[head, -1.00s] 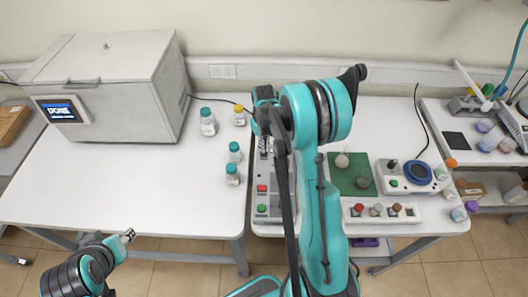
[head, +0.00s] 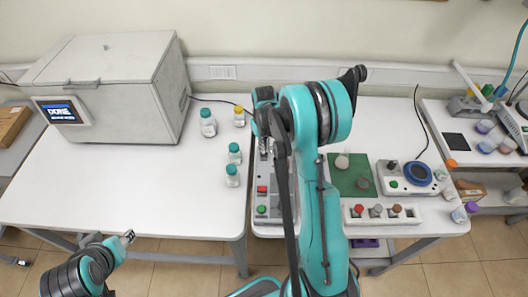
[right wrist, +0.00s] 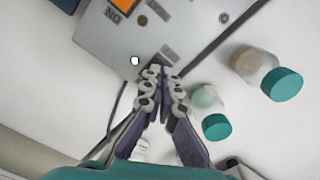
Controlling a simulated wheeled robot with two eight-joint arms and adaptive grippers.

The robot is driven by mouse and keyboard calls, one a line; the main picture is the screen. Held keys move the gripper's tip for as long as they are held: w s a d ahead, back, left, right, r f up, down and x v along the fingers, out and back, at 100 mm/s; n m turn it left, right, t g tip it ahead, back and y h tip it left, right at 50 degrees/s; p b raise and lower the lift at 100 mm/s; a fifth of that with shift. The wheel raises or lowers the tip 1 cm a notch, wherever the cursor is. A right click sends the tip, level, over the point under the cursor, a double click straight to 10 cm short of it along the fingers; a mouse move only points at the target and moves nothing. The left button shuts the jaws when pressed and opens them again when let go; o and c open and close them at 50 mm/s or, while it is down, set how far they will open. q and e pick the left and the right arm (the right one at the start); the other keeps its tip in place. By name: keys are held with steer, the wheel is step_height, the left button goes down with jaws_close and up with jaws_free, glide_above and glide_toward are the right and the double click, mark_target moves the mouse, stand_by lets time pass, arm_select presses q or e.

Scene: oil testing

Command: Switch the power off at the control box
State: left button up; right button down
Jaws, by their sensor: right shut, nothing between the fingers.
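The grey control box (head: 275,208) lies on the white table under my right arm. Its red button (head: 262,189) and green button (head: 262,209) show at the near end, while my arm hides part of it. In the right wrist view the box (right wrist: 165,32) has an orange patch, an upside-down "ON" label and a small lit spot (right wrist: 135,60). My right gripper (right wrist: 163,74) is shut and empty, with its tips at or just above the box's face by a dark slot; contact cannot be told. My left gripper (head: 129,237) is at lower left, away from the box; its jaws are too small to judge.
Teal-capped bottles (head: 232,175) stand just left of the box; two also show close to my right gripper in the right wrist view (right wrist: 255,65). A large grey chest (head: 120,85) stands at left. A device with a blue disc (head: 417,173) stands right. The left table's front is clear.

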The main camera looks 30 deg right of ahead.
steer(key=shift+f+b, duration=0.95)
steer(key=shift+f, duration=0.1)
stand_by(0.5)
steer(key=shift+r+p, duration=2.05)
steer(key=shift+r, duration=1.5)
steer(key=s+a+r+t+b, duration=0.3)
steer(key=s+a+r+b, duration=0.1)
steer(key=s+a+b, duration=0.45)
steer(key=s+a+f+t+b, duration=0.4)
steer(key=s+a+b, duration=0.3)
steer(key=s, duration=0.3)
steer(key=shift+s+f, duration=0.25)
steer(key=shift+f, duration=0.2)
